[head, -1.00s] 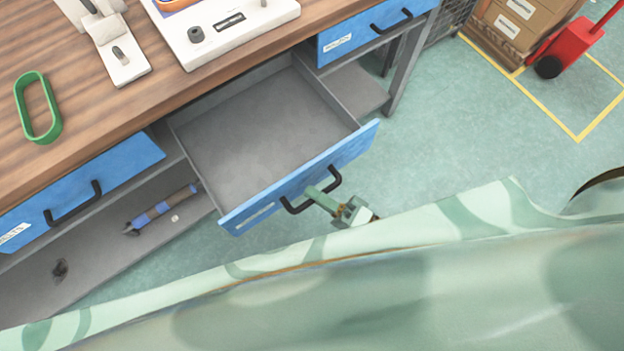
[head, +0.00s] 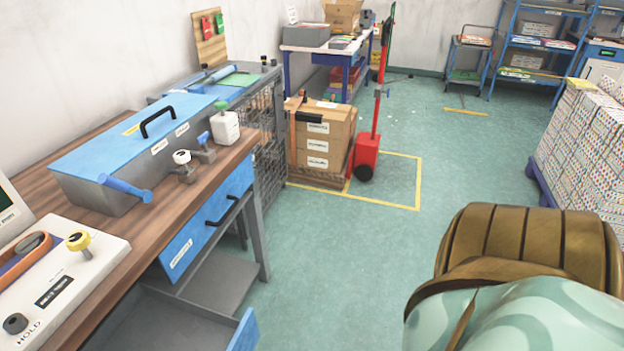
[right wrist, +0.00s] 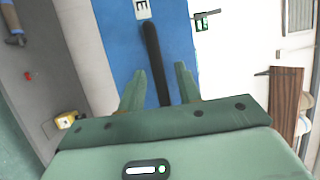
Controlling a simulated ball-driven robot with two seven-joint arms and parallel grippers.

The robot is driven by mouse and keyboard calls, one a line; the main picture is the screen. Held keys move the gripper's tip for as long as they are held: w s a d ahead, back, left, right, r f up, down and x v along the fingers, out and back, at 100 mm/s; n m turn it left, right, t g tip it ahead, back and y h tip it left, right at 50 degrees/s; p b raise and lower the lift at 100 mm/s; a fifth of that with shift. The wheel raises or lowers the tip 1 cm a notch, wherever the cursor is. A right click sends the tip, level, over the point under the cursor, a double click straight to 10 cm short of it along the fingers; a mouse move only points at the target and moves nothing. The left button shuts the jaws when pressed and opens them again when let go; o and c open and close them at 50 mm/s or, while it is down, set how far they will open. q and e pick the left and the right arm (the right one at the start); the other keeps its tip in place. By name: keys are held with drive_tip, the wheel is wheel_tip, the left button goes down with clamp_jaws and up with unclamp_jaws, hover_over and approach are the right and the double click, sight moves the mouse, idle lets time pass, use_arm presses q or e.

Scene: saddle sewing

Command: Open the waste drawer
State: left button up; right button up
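A drawer with a blue front (head: 246,331) stands pulled out from under the workbench, at the bottom of the head view; most of it is cut off. The right wrist view shows a blue drawer front (right wrist: 181,38) with a black bar handle (right wrist: 153,55) and a partly visible label with a letter E. My right gripper (right wrist: 160,72) is open, with one finger on each side of the handle and visible gaps. I cannot tell whether it touches the handle. My right gripper is out of the head view. My left gripper shows in neither view.
A shut blue drawer (head: 207,228) sits farther along the bench. A blue-lidded grey box (head: 125,150) and a white control panel (head: 62,278) stand on the wooden top. A red pallet truck (head: 367,155) with cartons (head: 322,140) stands beyond. The green floor (head: 335,270) between is clear.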

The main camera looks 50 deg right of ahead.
drive_tip(key=v, duration=1.6)
drive_tip(key=shift+a+f, duration=0.1)
drive_tip(key=s+d+f+n+g+h, duration=0.3)
drive_tip(key=d+f+n+h, duration=0.1)
drive_tip(key=f, duration=0.4)
drive_tip(key=s+d+f+n+g+h, duration=0.3)
drive_tip(key=f+n+g, duration=0.15)
drive_tip(key=f, duration=0.45)
drive_tip(key=s+d+f+n+g+h, duration=0.25)
drive_tip(key=d+f+n+h, duration=0.2)
drive_tip(key=f, duration=0.35)
drive_tip(key=s+f+n+g+h, duration=0.15)
drive_tip(key=s+f+g, duration=0.3)
drive_tip(key=s, duration=0.55)
drive_tip(key=shift+m+g, duration=0.25)
drive_tip(key=shift+m, duration=0.6)
drive_tip(key=a, duration=0.5)
drive_tip(key=shift+w+f, duration=0.1)
drive_tip(key=shift+f, duration=0.1)
